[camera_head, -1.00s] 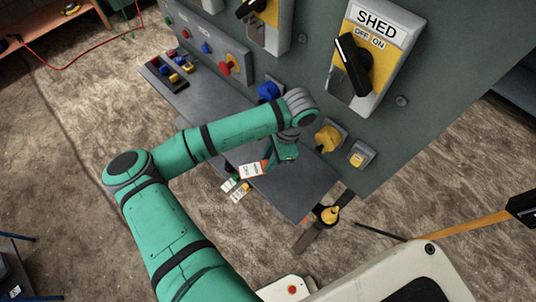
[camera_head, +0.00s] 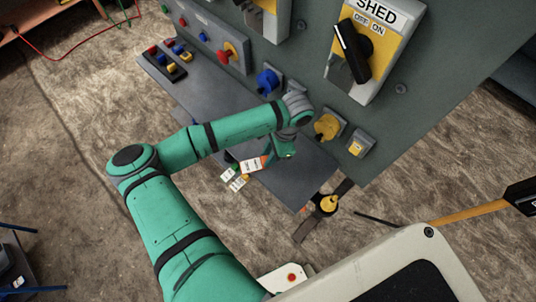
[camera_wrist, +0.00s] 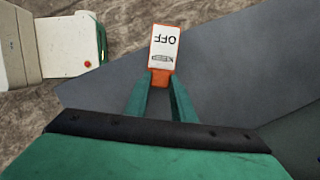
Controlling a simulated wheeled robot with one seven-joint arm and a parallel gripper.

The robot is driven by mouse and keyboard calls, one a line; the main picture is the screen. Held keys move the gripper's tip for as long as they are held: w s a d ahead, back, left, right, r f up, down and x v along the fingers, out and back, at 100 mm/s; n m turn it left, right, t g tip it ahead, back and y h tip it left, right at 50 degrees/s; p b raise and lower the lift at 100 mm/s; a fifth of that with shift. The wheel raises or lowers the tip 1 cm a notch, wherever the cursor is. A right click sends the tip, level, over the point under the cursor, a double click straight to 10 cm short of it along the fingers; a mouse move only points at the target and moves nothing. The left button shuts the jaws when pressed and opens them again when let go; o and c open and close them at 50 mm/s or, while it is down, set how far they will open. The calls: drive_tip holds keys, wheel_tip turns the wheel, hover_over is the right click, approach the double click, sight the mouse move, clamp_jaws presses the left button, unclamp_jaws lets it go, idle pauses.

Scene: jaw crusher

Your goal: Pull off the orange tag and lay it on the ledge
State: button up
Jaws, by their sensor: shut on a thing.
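The orange tag (camera_wrist: 161,50) has a white face reading OFF, upside down in the wrist view. My gripper (camera_wrist: 160,84) is shut on its orange end, and the white part sticks out beyond the fingertips. In the head view the tag (camera_head: 252,165) shows beside my gripper (camera_head: 268,158), over the grey ledge. The ledge (camera_head: 310,180) runs along the foot of the control panel; its bare top also fills much of the wrist view (camera_wrist: 235,60). I cannot tell whether the tag touches the ledge.
Blue (camera_head: 267,80) and yellow (camera_head: 326,126) knobs stick out from the panel. A black-and-yellow handle (camera_head: 326,204) is near the ledge's front corner.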

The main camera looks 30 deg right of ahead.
drive_tip(key=shift+f, duration=0.35)
drive_tip(key=o, duration=1.1)
drive_tip(key=v, duration=0.7)
drive_tip(key=shift+r, duration=0.2)
drive_tip(key=shift+d, duration=0.1)
